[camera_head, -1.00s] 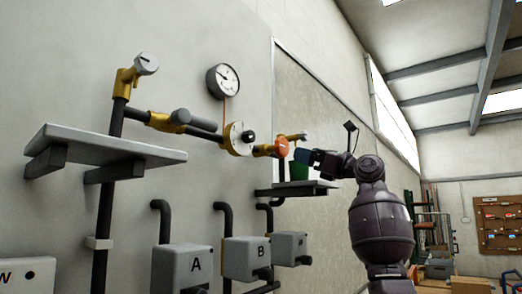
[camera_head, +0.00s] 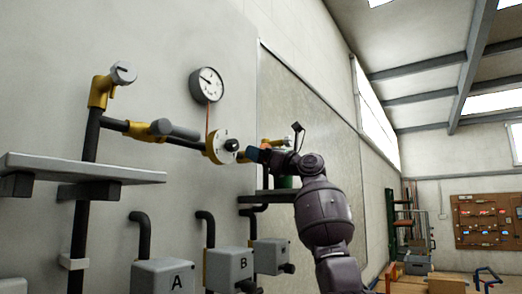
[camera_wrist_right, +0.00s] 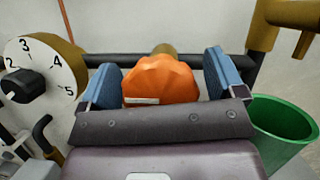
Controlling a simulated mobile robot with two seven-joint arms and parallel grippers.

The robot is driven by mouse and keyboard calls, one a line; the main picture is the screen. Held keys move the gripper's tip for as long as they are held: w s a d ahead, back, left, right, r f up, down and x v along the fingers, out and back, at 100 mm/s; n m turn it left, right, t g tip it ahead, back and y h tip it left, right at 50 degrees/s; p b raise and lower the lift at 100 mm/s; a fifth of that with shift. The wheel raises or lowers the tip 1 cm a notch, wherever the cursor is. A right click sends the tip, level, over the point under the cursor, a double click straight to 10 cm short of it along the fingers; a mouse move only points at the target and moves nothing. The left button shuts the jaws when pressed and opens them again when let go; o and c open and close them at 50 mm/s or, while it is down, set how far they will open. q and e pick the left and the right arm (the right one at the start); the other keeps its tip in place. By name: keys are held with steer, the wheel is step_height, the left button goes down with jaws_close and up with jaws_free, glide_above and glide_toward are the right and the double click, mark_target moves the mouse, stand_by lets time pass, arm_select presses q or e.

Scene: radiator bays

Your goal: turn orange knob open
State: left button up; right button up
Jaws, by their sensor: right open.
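The orange knob (camera_wrist_right: 160,82) is faceted, with a pale mark on its lower left edge, and sits on a brass fitting in the right wrist view. My right gripper (camera_wrist_right: 164,78) is open, with one blue-padded finger on each side of the knob. Gaps show between the knob and both fingers. In the head view my right gripper (camera_head: 258,154) is at the pipe, just right of the white dial, and hides the knob. My left gripper is not in view.
A white numbered dial (camera_wrist_right: 38,78) is left of the knob. A green pot (camera_wrist_right: 283,125) is close on the right, below a brass fitting (camera_wrist_right: 300,14). A gauge (camera_head: 207,85) and a shelf (camera_head: 80,168) are on the wall, with grey boxes A (camera_head: 162,276) and B (camera_head: 229,267) lower down.

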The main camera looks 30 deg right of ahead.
steer(key=shift+w, duration=0.1)
steer(key=shift+c, duration=0.2)
steer(key=shift+a, duration=0.1)
steer(key=c, duration=0.9)
